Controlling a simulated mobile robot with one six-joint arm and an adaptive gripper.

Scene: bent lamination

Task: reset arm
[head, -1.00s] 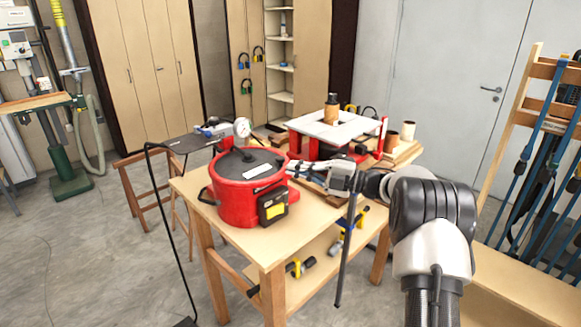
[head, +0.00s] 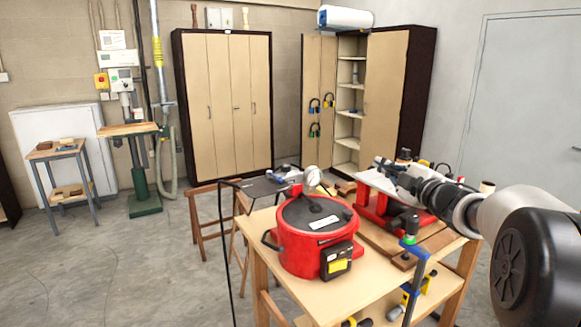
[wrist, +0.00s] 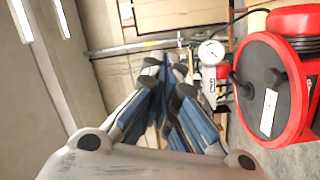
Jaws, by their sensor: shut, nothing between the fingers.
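My gripper (head: 384,166) is at the end of my arm, which reaches in from the right in the head view. It appears above the workbench (head: 305,293), in front of the red machine with a pale top. In the wrist view my gripper (wrist: 166,72) has its blue-grey fingers drawn together with nothing between them. A red pot-like vessel (head: 315,240) with a dark lid stands on the bench, left of my gripper. It also shows at the right of the wrist view (wrist: 290,85).
A blue clamp (head: 414,268) stands upright at the bench's near edge, below my arm. A dial gauge (head: 312,176) sits behind the vessel. The red machine (head: 378,205) is close to my gripper. Open floor (head: 120,265) lies to the left, with cabinets (head: 225,100) behind.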

